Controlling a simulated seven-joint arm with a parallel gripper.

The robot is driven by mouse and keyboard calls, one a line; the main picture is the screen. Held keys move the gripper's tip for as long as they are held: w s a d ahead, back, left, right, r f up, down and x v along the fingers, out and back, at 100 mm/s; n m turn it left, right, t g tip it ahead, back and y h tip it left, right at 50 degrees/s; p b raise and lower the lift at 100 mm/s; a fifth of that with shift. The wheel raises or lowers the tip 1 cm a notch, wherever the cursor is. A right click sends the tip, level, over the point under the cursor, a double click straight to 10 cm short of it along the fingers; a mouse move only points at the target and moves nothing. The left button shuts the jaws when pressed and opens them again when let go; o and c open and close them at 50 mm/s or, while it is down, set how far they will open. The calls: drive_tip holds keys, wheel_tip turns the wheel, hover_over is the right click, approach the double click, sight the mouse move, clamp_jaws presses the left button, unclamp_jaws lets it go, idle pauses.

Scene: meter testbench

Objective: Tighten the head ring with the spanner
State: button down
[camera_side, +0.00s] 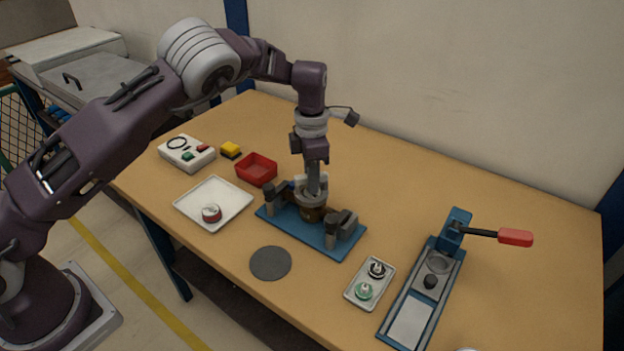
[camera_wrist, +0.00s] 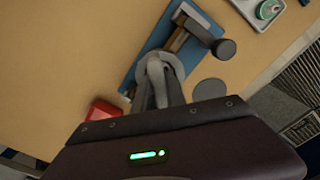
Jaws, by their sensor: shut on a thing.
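My gripper (camera_side: 314,184) points straight down over the clamping fixture and is shut on the grey spanner (camera_side: 306,199). The spanner sits low over the top of a brown meter body (camera_side: 313,214), held upright between the dark clamp jaws of the blue fixture (camera_side: 297,229). In the wrist view the spanner (camera_wrist: 174,68) shows as a grey round shape just beyond my fingers (camera_wrist: 157,88). The head ring is hidden under the spanner and fingers, so I cannot tell how the spanner fits on it.
In front lies a dark round mat (camera_side: 270,263). Right are a small tray (camera_side: 351,293) and a lever press (camera_side: 455,238).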

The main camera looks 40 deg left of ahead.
drive_tip(key=shift+w+r, duration=0.1)
drive_tip(key=shift+r, duration=0.3)
drive_tip(key=shift+r, duration=1.85)
